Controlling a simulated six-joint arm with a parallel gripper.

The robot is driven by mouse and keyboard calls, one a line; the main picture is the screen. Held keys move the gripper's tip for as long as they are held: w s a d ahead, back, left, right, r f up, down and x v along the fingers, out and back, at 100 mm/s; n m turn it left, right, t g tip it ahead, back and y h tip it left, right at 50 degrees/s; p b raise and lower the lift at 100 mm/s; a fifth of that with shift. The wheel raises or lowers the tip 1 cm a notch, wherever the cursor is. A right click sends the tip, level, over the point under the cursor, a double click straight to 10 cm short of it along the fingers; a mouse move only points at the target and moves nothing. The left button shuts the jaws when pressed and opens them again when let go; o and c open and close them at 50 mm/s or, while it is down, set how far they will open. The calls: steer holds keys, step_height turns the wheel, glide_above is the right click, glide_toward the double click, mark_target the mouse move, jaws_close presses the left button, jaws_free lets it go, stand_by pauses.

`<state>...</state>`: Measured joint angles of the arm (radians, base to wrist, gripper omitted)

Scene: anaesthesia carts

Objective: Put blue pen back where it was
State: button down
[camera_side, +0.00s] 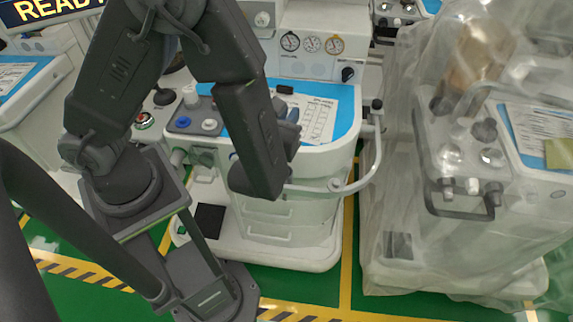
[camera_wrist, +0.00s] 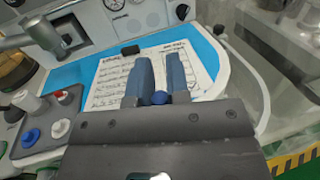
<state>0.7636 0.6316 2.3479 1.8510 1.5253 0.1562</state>
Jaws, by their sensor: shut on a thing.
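In the wrist view, my gripper (camera_wrist: 160,72) points over the cart's blue worktop, with its two blue-grey fingers in front of a white printed form. A small rounded blue end, which looks like the blue pen (camera_wrist: 159,98), sits between the fingers near their base. The rest of the pen is hidden or seen end-on. In the side view, my gripper (camera_side: 287,113) is partly behind my dark arm link, low over the worktop, and the pen cannot be made out. The form (camera_wrist: 110,80) lies on the blue surface (camera_wrist: 204,50); it also shows in the side view (camera_side: 315,118).
A small black block (camera_side: 285,89) lies at the form's upper edge. Blue, white and red knobs (camera_wrist: 60,129) stand left of the worktop. Gauges (camera_side: 311,44) rise behind it. A curved rail (camera_side: 372,165) and a plastic-covered cart (camera_side: 480,230) stand on the right.

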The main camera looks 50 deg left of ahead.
step_height(320, 180, down, 9)
stand_by(0.5)
steer(key=shift+f, duration=0.15)
steer(key=c, duration=1.1)
jaws_free()
